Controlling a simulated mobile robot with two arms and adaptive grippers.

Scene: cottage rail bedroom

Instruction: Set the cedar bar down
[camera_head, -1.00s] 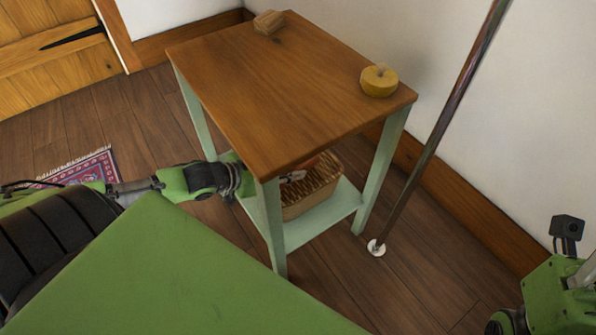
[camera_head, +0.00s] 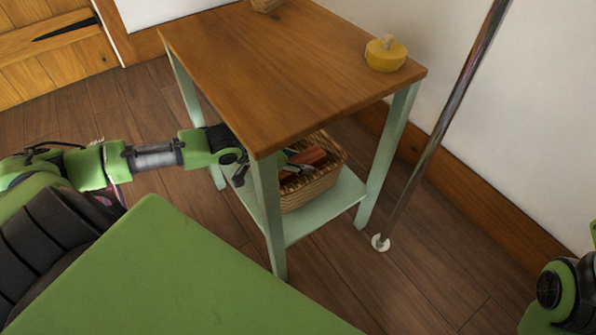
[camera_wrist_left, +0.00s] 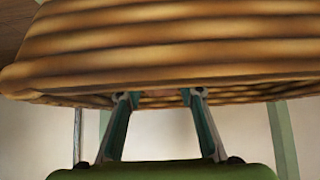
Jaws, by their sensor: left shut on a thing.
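The cedar bar appears to be the reddish-brown piece (camera_head: 305,157) at the mouth of the woven basket (camera_head: 312,190). My left gripper (camera_head: 296,163) reaches under the table top from the left and is shut on this bar. The table top and leg hide part of the wrist. In the left wrist view, the fingers of my left gripper (camera_wrist_left: 160,96) pass behind the basket's rim (camera_wrist_left: 165,72). Only a small pinkish bit shows between the tips, so I cannot tell whether the bar touches the basket's bottom. My right gripper is out of view.
The basket stands on the green lower shelf (camera_head: 318,218) of a small table with a brown wooden top (camera_head: 280,70). On top are a yellow round knobbed object (camera_head: 385,53) and a wooden block (camera_head: 266,5). A metal pole (camera_head: 440,130) stands at the right.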

